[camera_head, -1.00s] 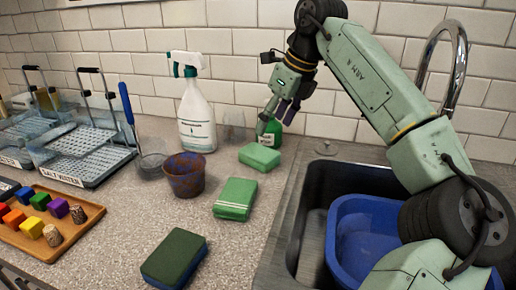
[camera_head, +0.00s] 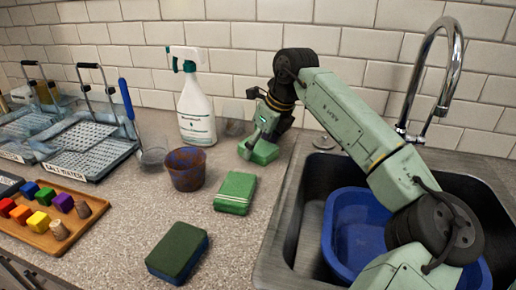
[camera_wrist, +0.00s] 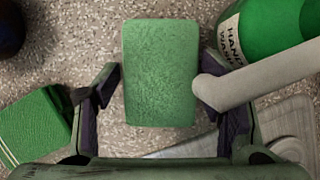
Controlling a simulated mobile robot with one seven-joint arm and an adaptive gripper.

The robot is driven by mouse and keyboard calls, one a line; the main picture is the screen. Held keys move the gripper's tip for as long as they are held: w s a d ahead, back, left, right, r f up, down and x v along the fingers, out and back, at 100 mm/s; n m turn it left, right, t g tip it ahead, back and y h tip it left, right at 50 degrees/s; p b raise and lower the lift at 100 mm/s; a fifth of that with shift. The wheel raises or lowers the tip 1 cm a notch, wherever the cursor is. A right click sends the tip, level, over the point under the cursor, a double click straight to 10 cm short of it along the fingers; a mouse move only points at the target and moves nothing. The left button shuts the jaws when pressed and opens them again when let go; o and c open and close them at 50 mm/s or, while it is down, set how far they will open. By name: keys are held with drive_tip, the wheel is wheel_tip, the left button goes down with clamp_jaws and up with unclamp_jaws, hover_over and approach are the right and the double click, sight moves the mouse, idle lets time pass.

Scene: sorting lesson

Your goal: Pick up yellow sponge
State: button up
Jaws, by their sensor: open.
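I see no yellow sponge; the sponges in view look green. A plain green sponge (camera_head: 264,154) lies on the counter near the back, beside the sink. My gripper (camera_head: 257,143) is open and low over it, partly hiding it. In the wrist view the sponge (camera_wrist: 160,72) lies between and ahead of the open fingers of my gripper (camera_wrist: 158,100); I cannot tell whether they touch it. A striped green sponge (camera_head: 236,192) lies nearer, also at left in the wrist view (camera_wrist: 35,125). A dark green sponge with a blue underside (camera_head: 178,248) lies at the front.
A hand wash bottle (camera_wrist: 255,25) is close on the right in the wrist view, its pale spout (camera_wrist: 265,78) reaching the right finger. A spray bottle (camera_head: 196,112), a rusty cup (camera_head: 186,171) and a block tray (camera_head: 92,216) stand left. The sink holds a blue tub (camera_head: 335,235).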

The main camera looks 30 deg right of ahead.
sight(260, 146)
drive_tip(key=shift+f, duration=0.25)
idle(0.4)
drive_tip(key=shift+c, duration=0.3)
drive_tip(key=c, duration=0.5)
drive_tip(key=shift+r, duration=0.1)
drive_tip(key=shift+r+p, duration=0.3)
drive_tip(key=shift+r, duration=0.25)
wheel_tip(260, 146, up, 4)
drive_tip(key=shift+f+p, duration=0.25)
drive_tip(key=shift+p, duration=0.9)
drive_tip(key=s+d+b, duration=0.2)
drive_tip(key=s+d, duration=0.1)
drive_tip(key=s, duration=0.5)
drive_tip(key=s+d+b, duration=0.2)
drive_tip(key=s+d, duration=0.1)
drive_tip(key=s, duration=0.6)
drive_tip(key=shift+f, duration=0.35)
